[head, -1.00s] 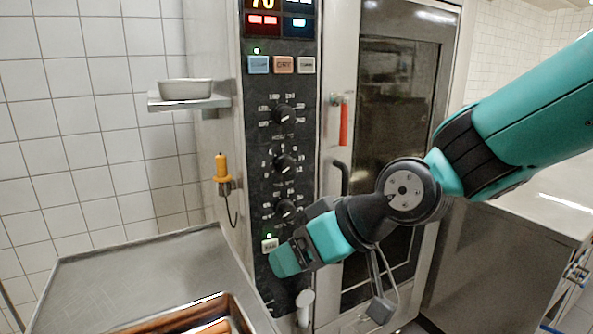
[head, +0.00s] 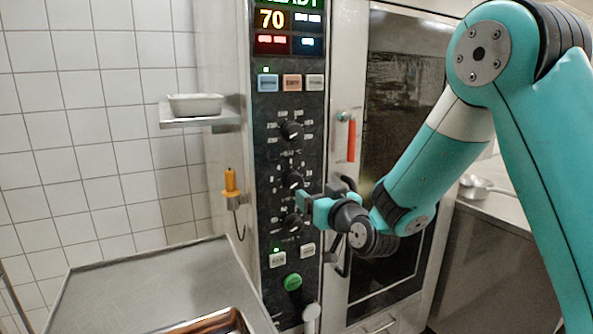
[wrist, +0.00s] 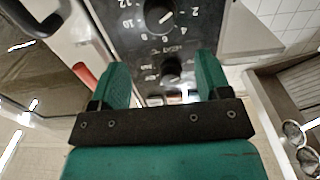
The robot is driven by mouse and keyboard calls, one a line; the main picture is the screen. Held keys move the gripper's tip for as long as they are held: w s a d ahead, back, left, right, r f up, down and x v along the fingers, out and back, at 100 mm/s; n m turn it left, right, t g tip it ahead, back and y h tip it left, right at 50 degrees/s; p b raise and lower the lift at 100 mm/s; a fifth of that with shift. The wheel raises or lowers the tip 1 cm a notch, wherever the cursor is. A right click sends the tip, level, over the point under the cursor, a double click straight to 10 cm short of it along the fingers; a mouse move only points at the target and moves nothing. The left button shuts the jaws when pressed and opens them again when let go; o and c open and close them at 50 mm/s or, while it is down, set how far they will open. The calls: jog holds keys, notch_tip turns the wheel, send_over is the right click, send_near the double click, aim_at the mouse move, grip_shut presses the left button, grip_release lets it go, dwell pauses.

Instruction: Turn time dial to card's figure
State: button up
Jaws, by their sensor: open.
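The oven's dark control panel (head: 268,205) carries three black dials in a column in the head view: a top dial (head: 291,131), a middle dial (head: 293,180) and a bottom dial (head: 294,223). Their labels are too small to read surely, so I cannot tell which is the time dial. My gripper (head: 309,199) is open in front of the panel, near the middle and bottom dials. In the wrist view a dial marked with figures from 2 to 12 (wrist: 160,15) lies beyond the fingertips, and another dial (wrist: 172,68) shows between the fingers. Neither is gripped. I see no card.
A display (head: 285,25) reads 70. Coloured buttons (head: 292,82) sit below it, and a green round button (head: 293,282) is low on the panel. The oven door's red handle (head: 351,140) is right of the panel. A steel counter (head: 150,285) stands at front left.

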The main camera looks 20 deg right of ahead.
aim_at(297, 181)
jog(key=w+p, duration=0.1)
jog(key=w, duration=0.2)
jog(key=w+a+p, duration=0.1)
jog(key=w, duration=0.2)
jog(key=w+a+p, duration=0.1)
jog(key=w, duration=0.3)
jog(key=shift+p, duration=0.3)
jog(key=shift+c, duration=0.5)
jog(key=c, duration=0.8)
jog(key=shift+o, duration=0.2)
